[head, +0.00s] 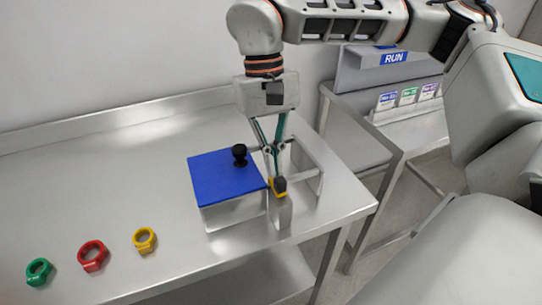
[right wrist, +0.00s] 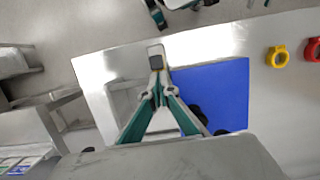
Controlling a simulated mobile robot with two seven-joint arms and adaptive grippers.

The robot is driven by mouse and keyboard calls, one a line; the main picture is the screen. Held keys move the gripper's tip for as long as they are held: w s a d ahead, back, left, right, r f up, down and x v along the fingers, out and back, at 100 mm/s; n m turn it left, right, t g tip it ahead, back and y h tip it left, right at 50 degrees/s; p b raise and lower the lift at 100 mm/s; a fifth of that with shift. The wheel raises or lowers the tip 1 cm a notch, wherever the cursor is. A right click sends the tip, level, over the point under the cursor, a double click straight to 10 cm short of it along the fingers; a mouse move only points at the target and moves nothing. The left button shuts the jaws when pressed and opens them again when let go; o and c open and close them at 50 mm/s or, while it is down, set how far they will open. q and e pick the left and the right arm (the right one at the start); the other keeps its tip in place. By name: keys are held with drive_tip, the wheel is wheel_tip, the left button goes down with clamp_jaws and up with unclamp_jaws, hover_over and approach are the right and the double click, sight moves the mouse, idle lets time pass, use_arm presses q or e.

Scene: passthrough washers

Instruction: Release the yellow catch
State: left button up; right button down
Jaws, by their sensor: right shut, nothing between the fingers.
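The yellow catch (head: 272,184) is a small piece at the front right of the box with the blue lid (head: 226,178). My right gripper (head: 280,184) points down at the catch with its fingertips shut. The dark fingertips cover part of the catch, and I cannot tell whether they touch it. In the right wrist view the shut fingertips (right wrist: 155,58) are beside the blue lid (right wrist: 215,92), and I cannot make out the catch there. Dark and teal parts at the top of the right wrist view look like my left gripper (right wrist: 178,8), cut off by the edge.
A black knob (head: 239,153) stands on the blue lid. An open metal frame (head: 312,165) is right of the box. A RUN-labelled station (head: 360,75) stands behind right.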

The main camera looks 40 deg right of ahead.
sight(282, 183)
drive_tip(key=shift+s+r, duration=0.1)
drive_tip(key=shift+s, duration=0.1)
drive_tip(key=s+p, duration=0.2)
drive_tip(key=s, duration=0.1)
drive_tip(key=shift+a+r, duration=0.1)
drive_tip(key=shift+a, duration=0.25)
drive_tip(key=shift+f, duration=0.25)
use_arm(q)
drive_tip(key=shift+s+d+r, duration=0.3)
drive_tip(key=shift+s+r, duration=0.05)
drive_tip(key=shift+r, duration=0.05)
use_arm(e)
drive_tip(key=shift+s+a, duration=0.1)
